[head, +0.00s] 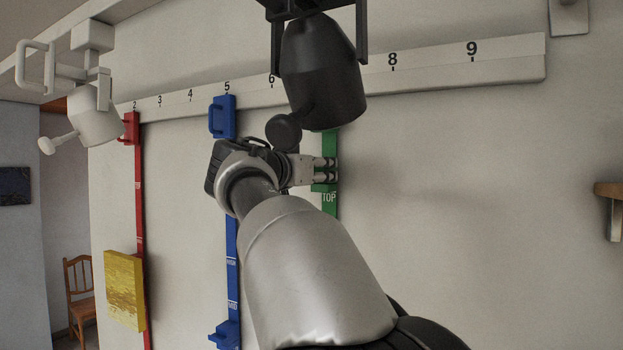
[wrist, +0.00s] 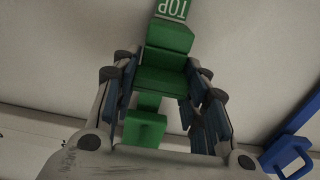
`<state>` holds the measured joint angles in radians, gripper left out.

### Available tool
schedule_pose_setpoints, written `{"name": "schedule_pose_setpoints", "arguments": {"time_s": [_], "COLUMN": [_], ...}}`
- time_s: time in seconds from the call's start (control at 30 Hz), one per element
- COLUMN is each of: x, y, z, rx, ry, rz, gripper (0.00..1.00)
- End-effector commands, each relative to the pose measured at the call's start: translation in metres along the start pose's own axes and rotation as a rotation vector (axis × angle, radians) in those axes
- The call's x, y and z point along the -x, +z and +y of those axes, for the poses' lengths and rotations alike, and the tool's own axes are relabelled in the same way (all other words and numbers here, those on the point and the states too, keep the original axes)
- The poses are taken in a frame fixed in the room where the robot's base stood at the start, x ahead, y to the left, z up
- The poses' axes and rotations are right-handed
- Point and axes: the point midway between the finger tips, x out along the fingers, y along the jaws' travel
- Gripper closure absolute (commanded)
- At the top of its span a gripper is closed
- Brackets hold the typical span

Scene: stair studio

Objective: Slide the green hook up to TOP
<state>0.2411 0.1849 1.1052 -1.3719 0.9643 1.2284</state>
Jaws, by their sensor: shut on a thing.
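The green rail (head: 330,207) runs down the wall and carries a white TOP label (head: 329,197). The green hook (head: 323,187) is on this rail, right at the upper edge of the TOP label. The wrist view is upside down; there the hook (wrist: 162,82) sits between the fingers, with the TOP label (wrist: 172,8) beyond it. My gripper (head: 327,171) is shut on the hook, one finger on each side (wrist: 162,76). A further green block (wrist: 145,130) shows nearer the camera; I cannot tell whether it is part of the hook.
A blue rail (head: 231,265) with blue hooks at its upper (head: 222,118) and lower (head: 225,335) ends is to the left. Further left are a red rail (head: 140,200) and a yellow panel (head: 124,290). A black lamp (head: 322,75) hangs close above my gripper.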

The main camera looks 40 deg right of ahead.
Motion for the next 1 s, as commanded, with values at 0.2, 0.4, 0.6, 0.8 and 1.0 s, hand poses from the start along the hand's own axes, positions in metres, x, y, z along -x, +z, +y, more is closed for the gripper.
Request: {"name": "schedule_pose_setpoints", "arguments": {"time_s": [0.2, 0.4, 0.6, 0.8, 1.0], "x": [0.0001, 0.0001, 0.0, -0.0001, 0.003], "y": [-0.0011, -0.0008, -0.0002, 0.0002, 0.0001], "z": [0.0009, 0.0008, 0.0004, 0.0001, -0.0003], "rx": [-0.001, -0.001, 0.0, 0.0, 0.0], "ry": [0.002, 0.002, 0.001, 0.001, 0.0], "rz": [0.0, 0.0, -0.001, -0.002, -0.002], "gripper": [1.0, 0.54, 0.41, 0.38, 0.38]}}
